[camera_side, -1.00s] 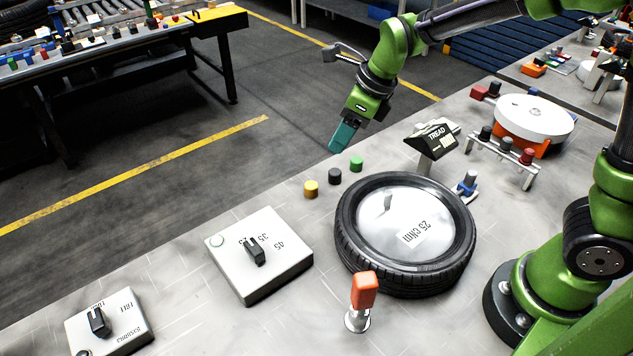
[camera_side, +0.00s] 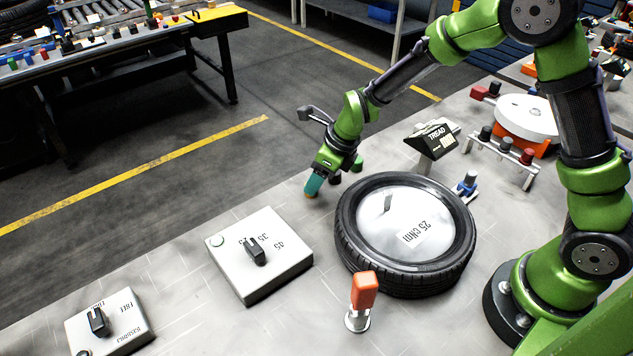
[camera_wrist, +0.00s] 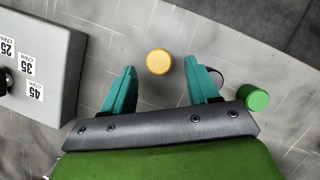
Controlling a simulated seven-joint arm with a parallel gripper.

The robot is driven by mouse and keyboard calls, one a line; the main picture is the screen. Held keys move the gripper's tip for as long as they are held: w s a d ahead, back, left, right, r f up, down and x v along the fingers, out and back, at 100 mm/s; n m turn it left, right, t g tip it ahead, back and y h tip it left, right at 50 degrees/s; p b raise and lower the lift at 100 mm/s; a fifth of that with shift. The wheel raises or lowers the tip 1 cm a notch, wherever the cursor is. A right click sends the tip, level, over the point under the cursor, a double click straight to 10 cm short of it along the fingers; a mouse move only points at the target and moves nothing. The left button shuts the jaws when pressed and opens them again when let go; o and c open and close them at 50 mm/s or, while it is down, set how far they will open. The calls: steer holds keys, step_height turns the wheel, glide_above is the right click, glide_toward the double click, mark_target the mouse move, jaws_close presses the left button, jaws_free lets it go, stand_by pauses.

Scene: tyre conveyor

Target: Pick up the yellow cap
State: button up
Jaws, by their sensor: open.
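The yellow cap (camera_wrist: 158,62) stands on the grey table, seen from above in the wrist view between and just beyond my two teal fingertips. In the side view only a sliver of the yellow cap (camera_side: 311,195) shows below my fingers. My gripper (camera_side: 313,186) is low over the cap; in the wrist view my gripper (camera_wrist: 160,78) is open and empty, with a finger on each side. I cannot tell whether the fingertips are level with the cap. The green cap (camera_wrist: 257,98) and a dark cap (camera_wrist: 216,76), partly hidden by the right finger, are to the right.
A grey dial box (camera_side: 258,254) stands left of the caps; its edge also shows in the wrist view (camera_wrist: 45,60). A tyre (camera_side: 405,235) lies to the right, with an orange-handled lever (camera_side: 362,292) in front of it. The table between box and tyre is clear.

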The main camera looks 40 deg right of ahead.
steer(key=shift+x, duration=1.5)
steer(key=shift+c, duration=0.3)
steer(key=c, duration=1)
steer(key=shift+o, duration=0.2)
